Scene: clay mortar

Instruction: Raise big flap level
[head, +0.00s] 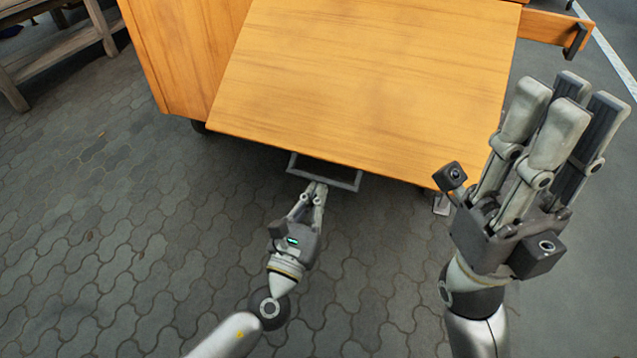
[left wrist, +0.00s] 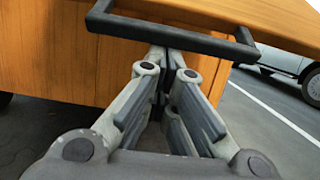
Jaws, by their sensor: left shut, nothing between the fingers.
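The big flap (head: 360,75) is a broad orange wood panel sticking out from the cart's orange body in the head view. I cannot tell whether it is exactly level. A dark grey bar handle (head: 345,184) hangs at its near edge; it also crosses the top of the left wrist view (left wrist: 200,40). My left gripper (head: 318,187) is shut and empty, its fingertips at the handle. In the left wrist view the tips pass behind or under the bar; contact is unclear. My right gripper (head: 566,95) looks open and empty, fingers up, beside the flap's right corner.
The cart's side panel (head: 185,50) stands left of the flap. A small wooden arm with a dark handle (head: 574,38) sticks out at upper right. A wooden bench (head: 60,45) is at upper left. A car (left wrist: 295,68) shows beyond. The paved ground in front is clear.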

